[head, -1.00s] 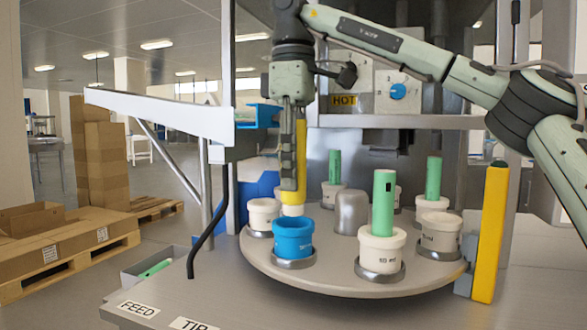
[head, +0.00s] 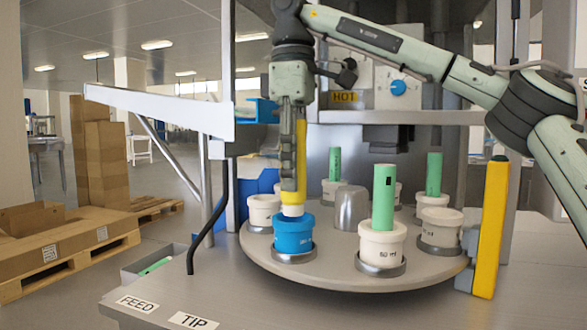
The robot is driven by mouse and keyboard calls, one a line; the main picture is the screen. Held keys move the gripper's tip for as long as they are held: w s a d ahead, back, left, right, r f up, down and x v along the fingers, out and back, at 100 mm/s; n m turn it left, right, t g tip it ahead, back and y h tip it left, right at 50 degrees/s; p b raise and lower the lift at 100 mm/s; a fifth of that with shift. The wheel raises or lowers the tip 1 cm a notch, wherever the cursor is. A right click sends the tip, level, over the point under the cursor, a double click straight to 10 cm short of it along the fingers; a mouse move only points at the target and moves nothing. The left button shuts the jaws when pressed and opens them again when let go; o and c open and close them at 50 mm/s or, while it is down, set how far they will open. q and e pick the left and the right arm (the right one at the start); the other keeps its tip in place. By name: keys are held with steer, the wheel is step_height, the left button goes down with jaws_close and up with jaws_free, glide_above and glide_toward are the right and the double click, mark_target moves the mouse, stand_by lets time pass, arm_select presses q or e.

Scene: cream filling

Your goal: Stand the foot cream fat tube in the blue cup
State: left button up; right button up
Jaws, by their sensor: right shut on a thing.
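A fat yellow tube with a white lower end (head: 300,165) hangs upright from my right gripper (head: 292,150), which is shut on its upper part. No label on the tube can be read. The blue cup (head: 293,238) stands in a holder at the front left of the round turntable. The tube's white end is right at the cup's rear rim in the picture; I cannot tell whether it is inside the mouth or just above it. My left gripper is not in view.
The turntable (head: 330,284) carries several white cups, such as one at the front right (head: 381,246), some holding upright green tubes (head: 384,190). A grey dome (head: 352,210) is at its middle. A yellow post (head: 490,230) stands at the right.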

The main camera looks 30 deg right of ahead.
mark_target(294, 201)
steer(key=shift+f+b, duration=2.35)
steer(key=shift+f, duration=0.15)
steer(key=o, duration=0.9)
steer(key=shift+f, duration=0.1)
steer(key=shift+c, duration=0.2)
step_height(294, 201, up, 12)
steer(key=shift+r, duration=0.15)
